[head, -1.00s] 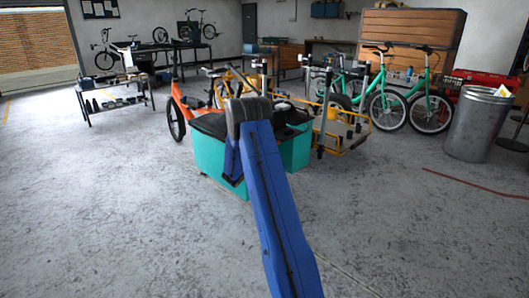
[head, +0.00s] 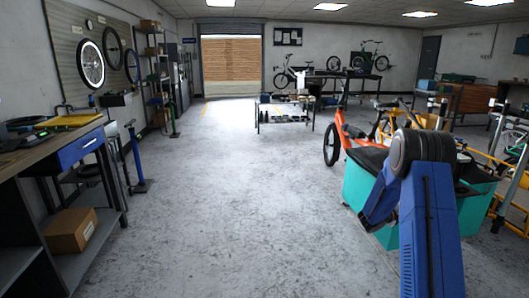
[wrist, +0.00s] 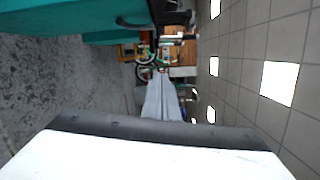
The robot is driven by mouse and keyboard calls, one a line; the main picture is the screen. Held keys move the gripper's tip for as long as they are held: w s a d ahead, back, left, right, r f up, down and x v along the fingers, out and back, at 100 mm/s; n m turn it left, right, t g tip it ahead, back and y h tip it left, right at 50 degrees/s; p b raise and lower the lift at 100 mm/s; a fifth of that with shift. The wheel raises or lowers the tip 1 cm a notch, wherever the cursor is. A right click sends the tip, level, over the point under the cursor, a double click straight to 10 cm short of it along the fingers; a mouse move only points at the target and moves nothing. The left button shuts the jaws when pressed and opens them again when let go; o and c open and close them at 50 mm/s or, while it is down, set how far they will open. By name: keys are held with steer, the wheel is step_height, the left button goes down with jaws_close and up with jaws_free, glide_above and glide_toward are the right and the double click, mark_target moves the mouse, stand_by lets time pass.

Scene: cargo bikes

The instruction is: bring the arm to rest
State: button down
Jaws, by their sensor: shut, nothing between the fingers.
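My blue arm with its dark joint (head: 415,150) shows at the lower right in the head view, bent in front of the teal cargo box. My gripper's end is hidden there. In the wrist view, which is turned on its side, my gripper (wrist: 160,78) shows as narrow grey fingers closed together, beyond a white and dark body at the bottom. Nothing shows between the fingers. The teal box of the orange cargo bike (head: 362,185) is behind and beside my arm in the head view. Teal surface also fills the upper left of the wrist view (wrist: 60,18).
A workbench with a blue drawer (head: 80,150) and a cardboard box (head: 72,230) stand at the left. A blue stand (head: 137,160) is beside it. A low table (head: 285,105) is farther back. The middle floor (head: 220,200) is clear.

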steer(key=s+a+r+m+g+y, duration=0.2)
steer(key=s+a+r+m, duration=0.3)
steer(key=s+m, duration=0.3)
steer(key=s+a+r+m+g+y, duration=0.2)
steer(key=s+a+r+m, duration=0.3)
steer(key=s, duration=0.5)
steer(key=s+a+r+m+g+y, duration=0.1)
steer(key=s+a+r+m+y, duration=0.1)
steer(key=s+a+r+m, duration=0.45)
steer(key=s+a+f+m+t+y, duration=0.1)
steer(key=s+a+m+y, duration=0.4)
steer(key=s+a, duration=0.8)
steer(key=s+a+f+m+t+y, duration=0.1)
steer(key=s+a+m+t+y, duration=0.2)
steer(key=s+a+m, duration=0.9)
steer(key=s+a+y, duration=0.1)
steer(key=a+y, duration=0.1)
steer(key=y, duration=0.1)
steer(key=shift+a+t, duration=0.15)
steer(key=shift+t, duration=0.25)
steer(key=shift+f, duration=0.1)
